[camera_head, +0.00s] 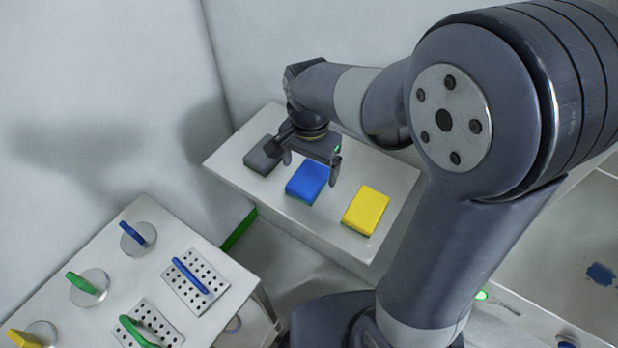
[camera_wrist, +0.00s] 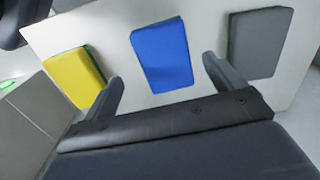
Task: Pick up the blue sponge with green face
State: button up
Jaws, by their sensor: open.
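The blue sponge (camera_head: 308,181) lies on a white table between a grey and a yellow sponge in the head view. A thin green layer shows along its lower edge. In the wrist view the blue sponge (camera_wrist: 162,56) lies ahead of the jaws, a little left of the middle of the gap. My gripper (camera_head: 311,171) is open and empty, with its fingers spread above the blue sponge. In the wrist view the two fingertips of my gripper (camera_wrist: 162,68) appear apart, on either side of the sponge's near end. I cannot tell the exact height of the gap.
The grey sponge (camera_head: 262,157) lies to the left and the yellow sponge (camera_head: 366,210) to the right on the white table (camera_head: 230,158). A second table (camera_head: 100,250) at the lower left holds discs and perforated plates with coloured handles. Walls stand behind.

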aim_at(309, 177)
jog(key=shift+w+f+p, duration=0.15)
jog(key=shift+w+f, duration=0.1)
jog(key=shift+f, duration=1.05)
jog(key=shift+w+f+p, duration=0.15)
jog(key=shift+w+f, duration=0.05)
jog(key=shift+f, duration=1.05)
jog(key=c, duration=1)
